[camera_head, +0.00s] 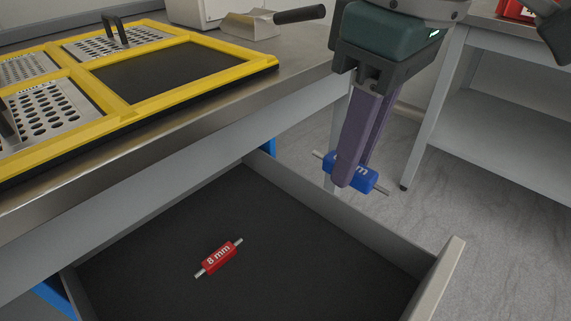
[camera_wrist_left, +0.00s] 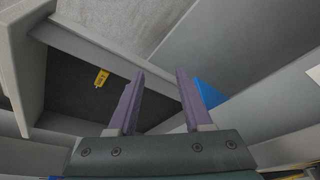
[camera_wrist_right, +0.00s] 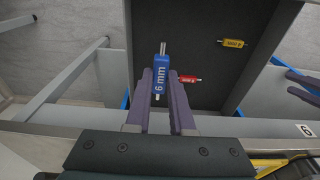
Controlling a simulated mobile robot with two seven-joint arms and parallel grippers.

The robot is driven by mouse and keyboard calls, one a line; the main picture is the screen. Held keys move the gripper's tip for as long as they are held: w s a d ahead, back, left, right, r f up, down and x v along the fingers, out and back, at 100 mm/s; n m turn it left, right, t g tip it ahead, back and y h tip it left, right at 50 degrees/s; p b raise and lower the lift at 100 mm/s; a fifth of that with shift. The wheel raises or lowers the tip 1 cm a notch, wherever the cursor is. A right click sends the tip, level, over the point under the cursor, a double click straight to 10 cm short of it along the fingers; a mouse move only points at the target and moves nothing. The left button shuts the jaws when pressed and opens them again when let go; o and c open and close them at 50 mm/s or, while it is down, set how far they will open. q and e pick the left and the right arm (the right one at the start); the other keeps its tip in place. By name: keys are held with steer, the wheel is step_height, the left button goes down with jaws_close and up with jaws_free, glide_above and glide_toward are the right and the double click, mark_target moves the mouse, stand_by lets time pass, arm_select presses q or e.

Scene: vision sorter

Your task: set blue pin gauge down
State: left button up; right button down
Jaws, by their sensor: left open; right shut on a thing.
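My right gripper (camera_head: 353,180) is shut on the blue pin gauge (camera_head: 367,182), a blue block with thin metal pins, held across the fingertips. It hangs in the air above the far right side of the open drawer (camera_head: 320,185). The right wrist view shows the gauge (camera_wrist_right: 160,80) between the fingers with its 6 mm label. My left gripper (camera_wrist_left: 160,78) is open and empty, near the drawer. It is not in the head view; the fingers at the right edge of the right wrist view appear to be its own.
A red 8 mm gauge (camera_head: 219,257) lies on the drawer's dark floor. A yellow gauge (camera_wrist_right: 232,42) also lies there, apart from it. Much of the floor is clear. A yellow-framed tray (camera_head: 150,112) and a metal scoop (camera_head: 250,25) are on the bench.

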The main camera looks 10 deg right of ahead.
steer(key=b, duration=0.7)
glide_above(325, 271)
steer(key=f, duration=1.3)
steer(key=shift+s+d+f, duration=0.1)
steer(key=shift+s+f, duration=0.15)
steer(key=shift+f, duration=0.1)
step_height(325, 271, down, 4)
steer(key=shift+f+b, duration=0.15)
steer(key=shift+b, duration=0.95)
steer(key=c, duration=0.8)
jaws_free()
